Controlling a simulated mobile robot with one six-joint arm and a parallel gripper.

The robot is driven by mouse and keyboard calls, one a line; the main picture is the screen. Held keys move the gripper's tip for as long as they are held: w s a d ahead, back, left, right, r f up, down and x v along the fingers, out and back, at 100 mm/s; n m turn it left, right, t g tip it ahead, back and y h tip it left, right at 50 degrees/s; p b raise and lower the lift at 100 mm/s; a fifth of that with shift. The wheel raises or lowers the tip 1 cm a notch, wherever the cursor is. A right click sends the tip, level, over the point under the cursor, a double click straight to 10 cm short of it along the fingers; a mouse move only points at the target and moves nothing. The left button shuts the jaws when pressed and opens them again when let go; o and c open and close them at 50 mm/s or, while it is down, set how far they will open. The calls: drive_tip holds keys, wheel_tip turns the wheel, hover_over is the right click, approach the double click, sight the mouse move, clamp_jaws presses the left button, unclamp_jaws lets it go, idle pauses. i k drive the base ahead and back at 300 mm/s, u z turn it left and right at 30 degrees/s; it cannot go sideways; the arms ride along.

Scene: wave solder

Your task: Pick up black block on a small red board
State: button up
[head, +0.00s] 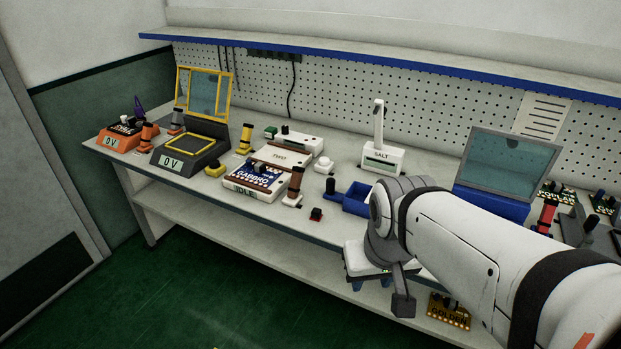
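A small black block (316,212) sits on a small red board near the front edge of the bench, left of the blue tray. My arm reaches in from the right. My gripper (403,303) hangs at its end, in front of the bench edge, to the right of the block and apart from it. The gripper is seen from the side, so I cannot tell whether its fingers are open or shut.
A blue tray (356,200) is right of the block. The GABBRO unit (255,180) and a brown-topped post (294,186) are to its left. A white SALT device (382,158) stands behind. A blue box with a clear lid (508,167) is at right.

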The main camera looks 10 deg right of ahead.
sight(316, 215)
drive_tip(key=u, duration=0.15)
drive_tip(key=i, duration=0.95)
drive_tip(key=z, duration=0.1)
